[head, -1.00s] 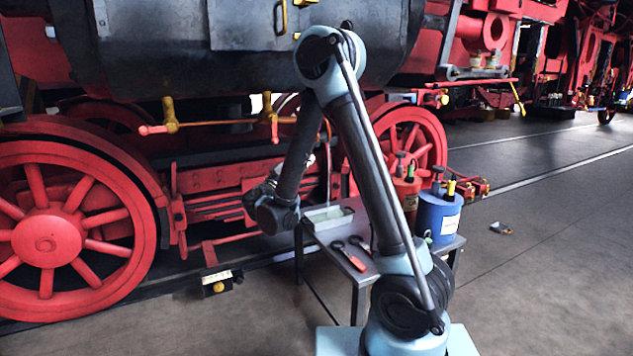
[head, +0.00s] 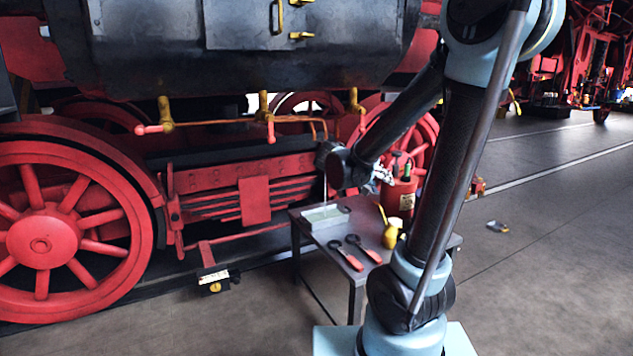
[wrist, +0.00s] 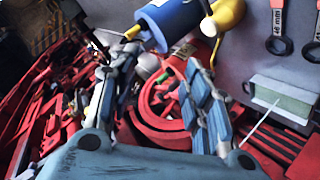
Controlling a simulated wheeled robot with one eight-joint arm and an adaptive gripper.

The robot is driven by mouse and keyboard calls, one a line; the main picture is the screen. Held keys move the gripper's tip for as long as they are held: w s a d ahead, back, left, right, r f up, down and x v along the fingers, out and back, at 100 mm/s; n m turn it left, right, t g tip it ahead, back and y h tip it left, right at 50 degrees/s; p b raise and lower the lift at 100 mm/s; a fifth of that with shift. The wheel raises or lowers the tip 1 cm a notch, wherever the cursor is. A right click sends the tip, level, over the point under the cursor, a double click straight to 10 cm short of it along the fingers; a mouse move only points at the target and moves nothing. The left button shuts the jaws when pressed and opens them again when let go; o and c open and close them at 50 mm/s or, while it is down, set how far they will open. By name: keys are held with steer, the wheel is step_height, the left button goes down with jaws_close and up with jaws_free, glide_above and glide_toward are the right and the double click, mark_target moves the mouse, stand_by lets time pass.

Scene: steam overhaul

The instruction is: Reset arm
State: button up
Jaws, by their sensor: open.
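My gripper (wrist: 160,62) is open, with its two jointed fingers apart and nothing between them in the wrist view. In the head view it is mostly hidden, and only a small pale part (head: 383,175) shows beside my dark forearm, above the small table (head: 356,279). My arm is bent, with its elbow high at the upper right.
On the table are a shallow tray (head: 326,217), two red-handled wrenches (head: 347,257), a yellow oil can (head: 390,236) and a red can (head: 402,196). A blue can (wrist: 172,20) shows in the wrist view. The locomotive (head: 230,60) stands behind. Floor at right is mostly clear.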

steer(key=s+d+f+g+y, duration=0.2)
steer(key=s+f, duration=0.1)
steer(key=s, duration=0.3)
steer(key=s+d+f+g+y, duration=0.2)
steer(key=s+f, duration=0.1)
steer(key=s, duration=0.4)
steer(key=s+a+f+n+y, duration=0.1)
steer(key=s+a+f+y, duration=0.1)
steer(key=s, duration=0.4)
steer(key=s+a+f+g+y, duration=0.1)
steer(key=s+a+f+y, duration=0.2)
steer(key=s, duration=0.3)
steer(key=shift+s+a+f+n+y, duration=0.3)
steer(key=shift+s+f+n+y, duration=0.1)
steer(key=shift+f, duration=0.2)
steer(key=shift+c, duration=1.3)
steer(key=shift+a, duration=0.1)
